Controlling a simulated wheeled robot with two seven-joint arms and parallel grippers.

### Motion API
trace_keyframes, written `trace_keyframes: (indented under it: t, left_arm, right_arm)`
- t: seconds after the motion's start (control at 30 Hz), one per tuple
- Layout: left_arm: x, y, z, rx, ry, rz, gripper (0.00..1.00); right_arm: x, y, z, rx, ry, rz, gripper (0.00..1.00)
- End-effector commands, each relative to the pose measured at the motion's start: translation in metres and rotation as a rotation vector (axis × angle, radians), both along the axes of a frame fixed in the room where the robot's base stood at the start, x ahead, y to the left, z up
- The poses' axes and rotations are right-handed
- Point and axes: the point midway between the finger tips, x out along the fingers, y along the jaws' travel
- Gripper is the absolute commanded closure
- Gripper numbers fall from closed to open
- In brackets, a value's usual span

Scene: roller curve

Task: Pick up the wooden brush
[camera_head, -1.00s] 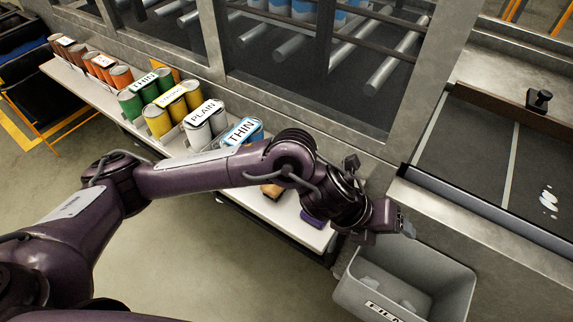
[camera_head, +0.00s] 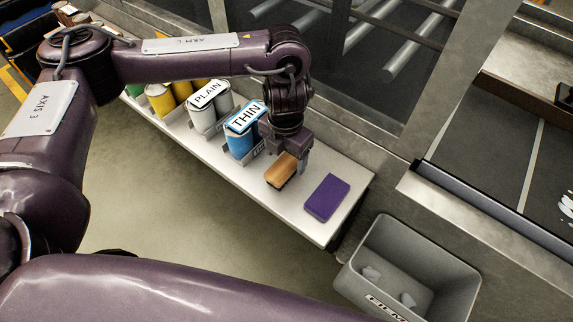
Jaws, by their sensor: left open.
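The wooden brush (camera_head: 281,171) is a small tan block with a dark underside. It lies on the white shelf (camera_head: 240,187), between the blue THIN can and a purple block. My left gripper (camera_head: 288,160) points down right over the brush's far end, with one finger showing at its right side. It is open; the other finger is mostly hidden, and I cannot tell whether either touches the brush. My right gripper is not in view.
The purple block (camera_head: 327,198) lies close to the right of the brush. The blue THIN can (camera_head: 240,142) and grey PLAIN cans (camera_head: 203,118) stand to the left. A grey bin (camera_head: 375,250) is below right. A metal frame with glass runs behind the shelf.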

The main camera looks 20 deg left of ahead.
Motion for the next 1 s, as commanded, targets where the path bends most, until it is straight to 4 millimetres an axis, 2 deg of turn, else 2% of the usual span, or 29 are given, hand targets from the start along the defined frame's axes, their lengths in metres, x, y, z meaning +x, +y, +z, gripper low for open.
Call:
trace_keyframes:
  t: [0.23,0.57,0.93,1.0]
  left_arm:
    - [0.000,-0.002,-0.034,-0.001,0.005,0.001,0.29]
    - [0.001,-0.002,-0.040,-0.001,0.000,-0.001,0.29]
    - [0.001,-0.002,-0.040,-0.001,0.000,-0.001,0.76]
    - [0.001,-0.002,-0.039,-0.001,0.000,-0.001,0.79]
  right_arm:
    - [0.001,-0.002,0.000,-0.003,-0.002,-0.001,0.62]
    - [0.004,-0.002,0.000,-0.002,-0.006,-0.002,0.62]
    - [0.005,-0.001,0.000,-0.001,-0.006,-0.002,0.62]
    - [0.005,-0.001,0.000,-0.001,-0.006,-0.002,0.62]
